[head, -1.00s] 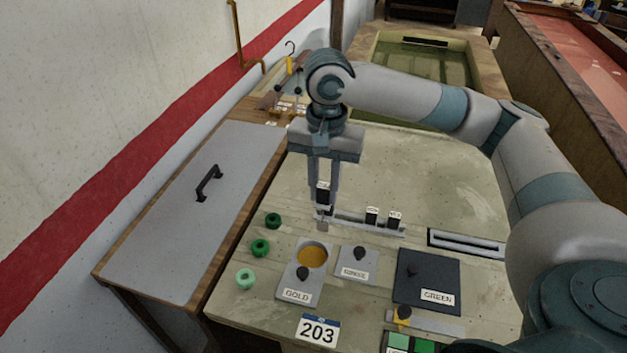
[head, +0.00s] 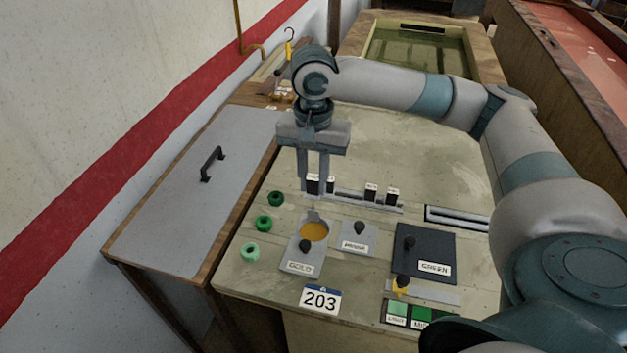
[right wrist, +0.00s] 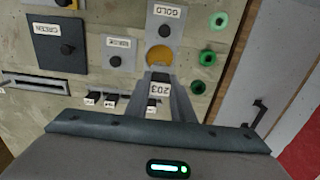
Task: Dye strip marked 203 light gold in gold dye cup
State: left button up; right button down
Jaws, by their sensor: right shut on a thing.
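My right gripper (head: 313,195) is shut on the strip marked 203 (head: 312,184). The cup is uncovered and shows gold dye, also seen in the right wrist view (right wrist: 159,56). The GOLD plate (head: 301,267) with a black knob lies in front of the opening. My left gripper is not in view.
A rack rail (head: 350,196) behind the cup holds other tagged strips. Covered cups, one pale (head: 359,238) and one marked GREEN (head: 422,250), stand to the right. Green rings (head: 263,223) lie left. A 203 card (head: 320,300) and shade swatches (head: 397,312) are in front.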

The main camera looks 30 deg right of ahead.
aim_at(314, 210)
jog(key=shift+f+b, duration=0.25)
jog(key=shift+b, duration=0.1)
jog(key=shift+r, duration=0.15)
jog(key=shift+f, duration=5.05)
